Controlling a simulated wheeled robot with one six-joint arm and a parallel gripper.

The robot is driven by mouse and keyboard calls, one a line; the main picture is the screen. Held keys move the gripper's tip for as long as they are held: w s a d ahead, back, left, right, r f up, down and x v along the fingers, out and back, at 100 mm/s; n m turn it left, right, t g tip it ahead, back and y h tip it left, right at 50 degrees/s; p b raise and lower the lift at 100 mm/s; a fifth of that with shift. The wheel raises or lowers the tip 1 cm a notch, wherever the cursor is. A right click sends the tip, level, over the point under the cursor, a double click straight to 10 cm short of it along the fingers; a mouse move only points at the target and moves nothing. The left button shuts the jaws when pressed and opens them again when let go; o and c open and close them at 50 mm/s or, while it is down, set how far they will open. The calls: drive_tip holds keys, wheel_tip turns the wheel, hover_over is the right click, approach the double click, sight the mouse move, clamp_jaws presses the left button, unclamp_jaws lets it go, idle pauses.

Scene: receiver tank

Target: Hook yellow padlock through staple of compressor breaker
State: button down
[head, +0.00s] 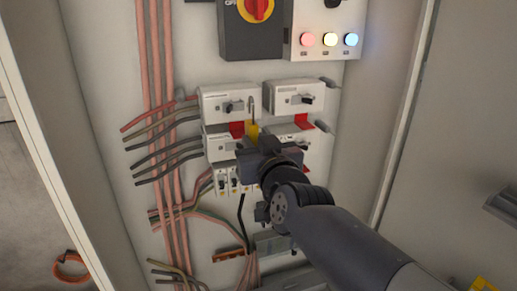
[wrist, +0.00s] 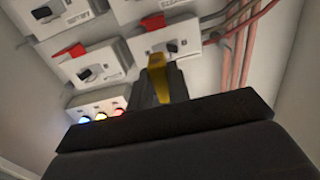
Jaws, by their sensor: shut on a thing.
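A yellow padlock (head: 252,130) is held upright in my gripper (head: 262,148), with its thin grey shackle pointing up. It also shows between the fingers in the wrist view (wrist: 157,78). The padlock is in front of the left column of breakers, and the shackle overlaps the upper left breaker (head: 222,98) in the head view. I cannot tell whether the shackle touches anything. Red parts show on the lower left breaker (head: 237,129) and the lower right breaker (head: 302,122). The labels are too small to read, so I cannot tell which is the compressor breaker. I cannot make out the staple.
A red and yellow rotary switch (head: 258,8) and a panel with several lit lamps (head: 330,40) are above. Copper-coloured cables (head: 165,150) run down the left. Cabinet walls bound both sides. An orange ring (head: 70,267) is at lower left.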

drive_tip(key=b+x, duration=0.2)
drive_tip(key=x, duration=0.6)
drive_tip(key=shift+f, duration=0.25)
drive_tip(key=shift+x, duration=1.6)
idle(2.8)
drive_tip(key=shift+f+b, duration=0.8)
drive_tip(key=shift+f, duration=0.1)
idle(1.1)
drive_tip(key=c, duration=1.3)
unclamp_jaws()
